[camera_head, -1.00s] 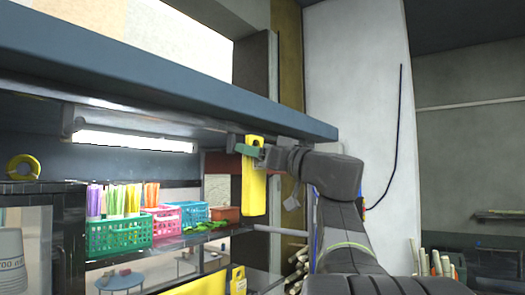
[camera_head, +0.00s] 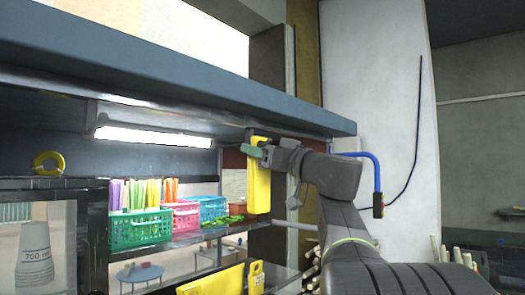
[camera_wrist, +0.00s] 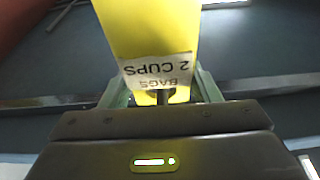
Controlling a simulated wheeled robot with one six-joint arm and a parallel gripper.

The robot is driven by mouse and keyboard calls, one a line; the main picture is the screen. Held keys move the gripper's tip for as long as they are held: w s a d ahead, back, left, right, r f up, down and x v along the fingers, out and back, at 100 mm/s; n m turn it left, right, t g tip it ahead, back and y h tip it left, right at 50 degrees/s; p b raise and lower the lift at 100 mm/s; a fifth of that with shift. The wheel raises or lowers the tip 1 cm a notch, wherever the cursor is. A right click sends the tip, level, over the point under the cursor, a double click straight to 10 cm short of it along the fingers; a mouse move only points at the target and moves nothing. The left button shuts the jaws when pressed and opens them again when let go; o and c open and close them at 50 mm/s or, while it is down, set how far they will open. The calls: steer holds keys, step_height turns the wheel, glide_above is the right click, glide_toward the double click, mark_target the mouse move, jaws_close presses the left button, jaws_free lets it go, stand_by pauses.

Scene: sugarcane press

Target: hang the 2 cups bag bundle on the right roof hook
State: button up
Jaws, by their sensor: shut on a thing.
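The yellow 2 cups bag bundle (camera_head: 260,185) hangs upright from my gripper (camera_head: 262,153), just below the grey roof's front edge. In the wrist view the bundle (camera_wrist: 150,35) stands between the two green fingers of my gripper (camera_wrist: 158,95), with its "BAGS 2 CUPS" label upside down. My gripper is shut on the bundle near its top. The right roof hook cannot be made out clearly; a small dark fitting (camera_head: 249,134) under the roof is close behind the bundle's top.
The grey roof edge (camera_head: 190,82) runs just above my gripper. A bright lamp (camera_head: 155,137) is under it. Green (camera_head: 142,228), pink (camera_head: 182,217) and blue (camera_head: 212,208) baskets stand on the shelf at left. Another yellow bundle (camera_head: 255,277) is lower down. A blue pipe (camera_head: 375,165) is at right.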

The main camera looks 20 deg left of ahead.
stand_by(0.4)
steer(key=o, duration=1.4)
steer(key=b+v, duration=0.3)
steer(key=v, duration=1)
steer(key=shift+s+d, duration=0.15)
steer(key=shift+d, duration=0.25)
steer(key=p+x, duration=0.3)
steer(key=x, duration=1.1)
steer(key=shift+f, duration=0.1)
steer(key=shift+s+d, duration=0.1)
steer(key=shift+d, duration=0.15)
